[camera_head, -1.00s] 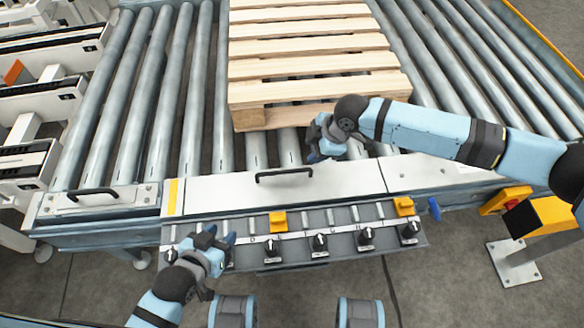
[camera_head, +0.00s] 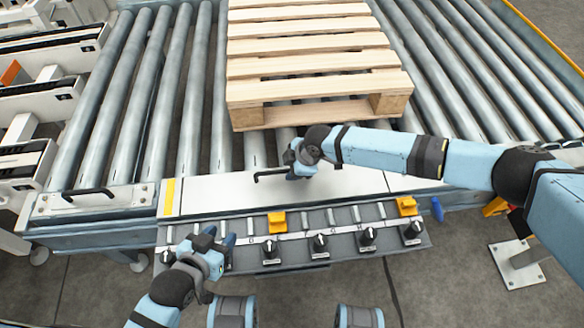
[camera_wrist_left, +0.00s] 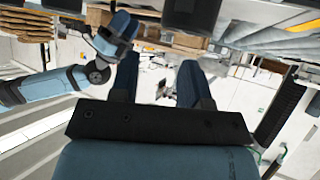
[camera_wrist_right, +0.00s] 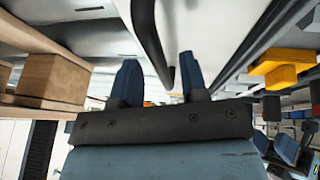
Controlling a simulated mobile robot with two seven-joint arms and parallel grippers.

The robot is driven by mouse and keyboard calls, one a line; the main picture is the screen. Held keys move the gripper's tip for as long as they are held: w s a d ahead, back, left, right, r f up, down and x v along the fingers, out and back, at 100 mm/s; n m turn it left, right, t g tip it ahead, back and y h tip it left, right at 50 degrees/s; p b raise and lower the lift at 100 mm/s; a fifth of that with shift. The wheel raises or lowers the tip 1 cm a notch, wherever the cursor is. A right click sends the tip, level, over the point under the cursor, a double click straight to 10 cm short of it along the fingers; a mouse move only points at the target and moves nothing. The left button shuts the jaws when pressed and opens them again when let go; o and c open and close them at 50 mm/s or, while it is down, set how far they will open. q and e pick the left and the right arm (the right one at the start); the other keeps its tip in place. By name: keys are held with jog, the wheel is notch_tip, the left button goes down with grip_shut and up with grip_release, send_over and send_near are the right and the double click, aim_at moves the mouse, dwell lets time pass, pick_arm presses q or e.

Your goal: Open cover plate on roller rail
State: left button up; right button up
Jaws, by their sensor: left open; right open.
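The cover plate (camera_head: 225,194) is a long pale metal panel along the front edge of the roller rail and lies flat. Its black bar handle (camera_head: 262,175) shows at its middle in the head view, partly covered by my right gripper. My right gripper (camera_head: 294,167) is open at the right end of this handle. In the right wrist view the dark handle (camera_wrist_right: 146,35) runs down to between the two fingertips (camera_wrist_right: 160,80); I cannot tell whether they touch it. My left gripper (camera_head: 224,240) is open and empty over the left end of the control strip (camera_head: 335,214).
A wooden pallet (camera_head: 310,48) rests on the rollers just behind the plate. Another handled plate (camera_head: 92,201) is at left. The control strip has black knobs (camera_head: 319,243) and orange blocks (camera_head: 277,222).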

pick_arm(q)
jog(key=shift+r, duration=0.15)
pick_arm(e)
jog(key=c, duration=0.5)
grip_shut()
